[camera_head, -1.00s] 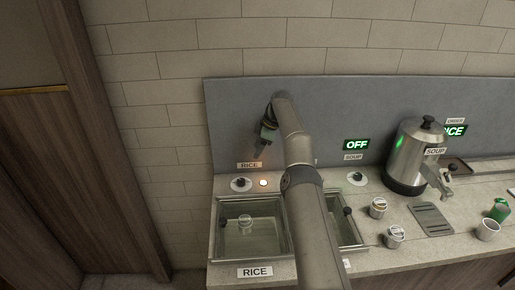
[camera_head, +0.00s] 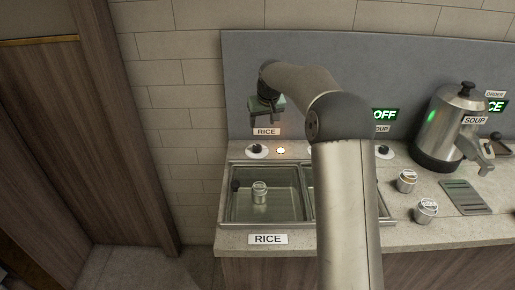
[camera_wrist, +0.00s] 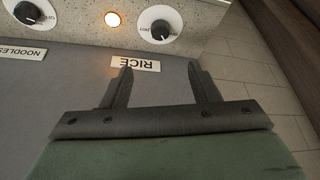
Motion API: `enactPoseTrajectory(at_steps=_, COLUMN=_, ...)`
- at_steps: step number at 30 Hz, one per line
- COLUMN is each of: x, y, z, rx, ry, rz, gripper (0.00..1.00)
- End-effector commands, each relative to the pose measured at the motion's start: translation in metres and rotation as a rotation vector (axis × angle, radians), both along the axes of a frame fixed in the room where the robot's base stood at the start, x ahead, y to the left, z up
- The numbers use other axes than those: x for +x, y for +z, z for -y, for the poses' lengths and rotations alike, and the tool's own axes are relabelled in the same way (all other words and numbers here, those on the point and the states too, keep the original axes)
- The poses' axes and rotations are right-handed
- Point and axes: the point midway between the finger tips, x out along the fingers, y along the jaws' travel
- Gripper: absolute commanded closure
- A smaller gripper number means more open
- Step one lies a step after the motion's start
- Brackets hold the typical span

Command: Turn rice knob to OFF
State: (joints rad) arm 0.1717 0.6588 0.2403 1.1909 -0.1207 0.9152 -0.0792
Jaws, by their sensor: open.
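The rice knob (camera_head: 257,149) is a black knob on a white dial at the back left of the counter. In the wrist view the rice knob (camera_wrist: 160,29) is at the top, beyond the fingertips and apart from them. Its dial lettering is too small to read. A lamp (camera_head: 281,150) beside it glows orange. The RICE label (camera_head: 266,132) is on the grey back panel above the knob. My gripper (camera_head: 276,122) is in front of the panel, above the knob. In the wrist view my gripper (camera_wrist: 163,82) is open and empty, its fingers apart.
The rice well (camera_head: 264,221) holds a small cup (camera_head: 259,192). A NOODLES label (camera_wrist: 22,50) and another knob (camera_wrist: 28,12) are to the left in the wrist view. A soup pot (camera_head: 452,125) and lidded cups stand to the right. My arm hides the middle wells.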

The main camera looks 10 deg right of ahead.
Motion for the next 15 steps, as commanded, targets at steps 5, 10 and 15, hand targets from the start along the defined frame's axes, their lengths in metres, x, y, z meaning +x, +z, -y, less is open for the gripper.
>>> enactPoseTrajectory(at_steps=5, x=0.013, y=-0.032, z=-0.002, rx=0.002, ry=0.002, rz=-0.006, gripper=0.45)
enactPoseTrajectory(at_steps=10, x=0.027, y=-0.067, z=-0.004, rx=0.001, ry=0.003, rz=-0.005, gripper=0.45)
enactPoseTrajectory(at_steps=15, x=0.041, y=-0.101, z=-0.006, rx=0.001, ry=0.003, rz=-0.005, gripper=0.45)
